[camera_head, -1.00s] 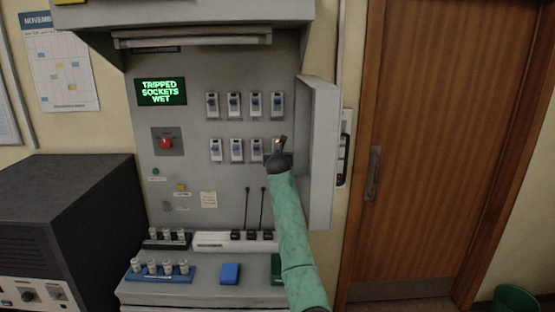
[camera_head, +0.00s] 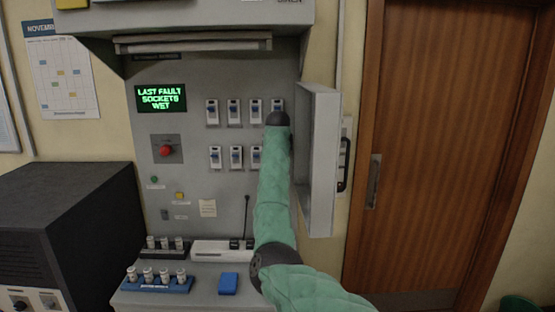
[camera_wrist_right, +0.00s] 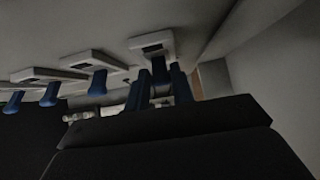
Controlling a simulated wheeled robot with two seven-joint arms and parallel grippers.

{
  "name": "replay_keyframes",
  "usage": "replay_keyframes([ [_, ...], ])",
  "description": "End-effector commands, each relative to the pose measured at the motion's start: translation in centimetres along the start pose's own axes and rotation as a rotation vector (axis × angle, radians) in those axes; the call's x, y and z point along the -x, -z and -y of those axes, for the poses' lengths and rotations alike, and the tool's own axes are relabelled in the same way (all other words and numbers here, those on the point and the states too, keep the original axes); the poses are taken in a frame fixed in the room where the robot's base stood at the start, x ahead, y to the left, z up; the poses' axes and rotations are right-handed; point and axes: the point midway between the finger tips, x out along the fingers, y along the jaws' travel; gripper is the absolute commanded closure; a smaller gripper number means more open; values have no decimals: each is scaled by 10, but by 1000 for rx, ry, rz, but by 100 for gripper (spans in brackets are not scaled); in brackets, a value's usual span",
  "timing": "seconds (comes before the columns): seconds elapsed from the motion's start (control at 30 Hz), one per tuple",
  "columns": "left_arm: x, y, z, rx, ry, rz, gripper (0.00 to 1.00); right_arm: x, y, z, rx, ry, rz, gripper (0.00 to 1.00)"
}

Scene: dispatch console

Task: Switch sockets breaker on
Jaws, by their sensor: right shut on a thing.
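Two rows of white breakers with blue levers sit on the grey panel (camera_head: 200,70); their labels are too small to read. My right arm reaches up from below. Its dark wrist end covers the lower part of the top row's rightmost breaker (camera_head: 277,103), and the arm hides the lower row's right end. In the right wrist view my right gripper (camera_wrist_right: 160,97) is shut on the blue lever of the rightmost breaker (camera_wrist_right: 152,44). The green display (camera_head: 161,98) reads "LAST FAULT SOCKETS WET". My left gripper is not in view.
The open grey cover door (camera_head: 318,160) stands just right of the breakers. A red button (camera_head: 165,151) is at the panel's left. A blue fuse rack (camera_head: 158,284) and a blue block (camera_head: 228,284) lie on the ledge. A wooden door (camera_head: 460,130) is at the right.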

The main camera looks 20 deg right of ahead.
Motion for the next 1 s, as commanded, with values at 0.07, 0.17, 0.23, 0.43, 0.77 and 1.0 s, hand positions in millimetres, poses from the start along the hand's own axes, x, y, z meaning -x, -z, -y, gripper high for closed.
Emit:
replay_keyframes([
  [0.07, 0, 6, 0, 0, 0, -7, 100, 1, -3, -1, 0, -2, -28, 99],
  [0.17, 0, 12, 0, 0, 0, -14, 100, 2, -5, -1, 1, -1, -56, 99],
  [0.23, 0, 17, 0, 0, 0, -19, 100, 2, -5, -1, 1, -1, -72, 99],
  [0.43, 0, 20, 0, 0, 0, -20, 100, 2, -7, 0, 1, 0, -95, 99],
  [0.77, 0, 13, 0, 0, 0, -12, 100, 3, -7, 0, 0, 0, -97, 99],
  [1.0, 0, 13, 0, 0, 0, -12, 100, 2, -7, 0, 0, 0, -98, 55],
])
